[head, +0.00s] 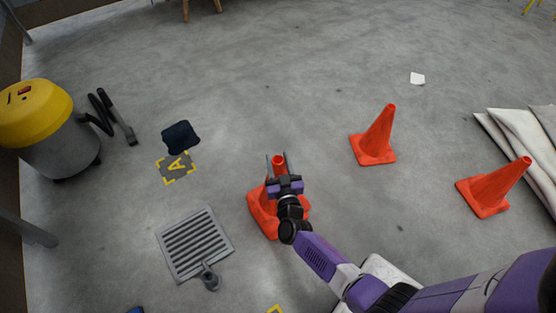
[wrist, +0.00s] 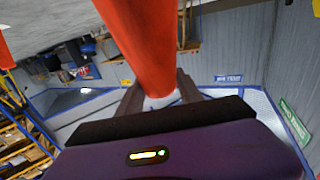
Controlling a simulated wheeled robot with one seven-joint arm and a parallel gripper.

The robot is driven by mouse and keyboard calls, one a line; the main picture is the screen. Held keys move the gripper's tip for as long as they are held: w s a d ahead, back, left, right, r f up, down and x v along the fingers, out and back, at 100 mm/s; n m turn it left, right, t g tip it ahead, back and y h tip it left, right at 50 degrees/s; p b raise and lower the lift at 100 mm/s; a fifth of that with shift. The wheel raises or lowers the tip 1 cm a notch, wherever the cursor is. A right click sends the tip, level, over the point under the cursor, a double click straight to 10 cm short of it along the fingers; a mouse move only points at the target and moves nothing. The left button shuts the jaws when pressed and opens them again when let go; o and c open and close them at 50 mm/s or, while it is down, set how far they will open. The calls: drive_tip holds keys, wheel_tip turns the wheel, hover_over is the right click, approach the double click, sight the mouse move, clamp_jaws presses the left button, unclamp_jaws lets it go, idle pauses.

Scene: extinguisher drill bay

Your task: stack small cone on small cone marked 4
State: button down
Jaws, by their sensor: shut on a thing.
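My gripper (head: 278,162) is shut on an orange cone (head: 262,215) near the middle of the head view, with one finger on each side of its narrow top. The arm hides part of this cone, and I cannot tell whether its base touches the floor. In the wrist view the cone's orange side (wrist: 145,45) fills the upper middle and narrows to a pale part between the fingers. A second orange cone (head: 376,138) stands upright to the right. A third orange cone (head: 494,190) stands farther right. No number 4 is readable on any cone.
A floor grate (head: 195,245) lies left of the held cone. A dark cloth (head: 181,138) and a yellow-marked floor patch (head: 176,167) lie beyond it. A yellow-topped vacuum (head: 45,125) stands far left. Pale folded sheets (head: 515,135) lie at right. Floor between the cones is clear.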

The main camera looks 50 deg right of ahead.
drive_tip(key=shift+f+b, duration=2.55)
drive_tip(key=shift+f, duration=0.45)
drive_tip(key=c, duration=0.8)
unclamp_jaws()
drive_tip(key=shift+c, duration=0.2)
drive_tip(key=shift+o, duration=0.7)
drive_tip(key=shift+f, duration=0.1)
drive_tip(key=p+v, duration=0.2)
drive_tip(key=v, duration=0.5)
drive_tip(key=shift+s+a+p, duration=0.25)
drive_tip(key=shift+s+p, duration=0.1)
drive_tip(key=shift+p, duration=0.05)
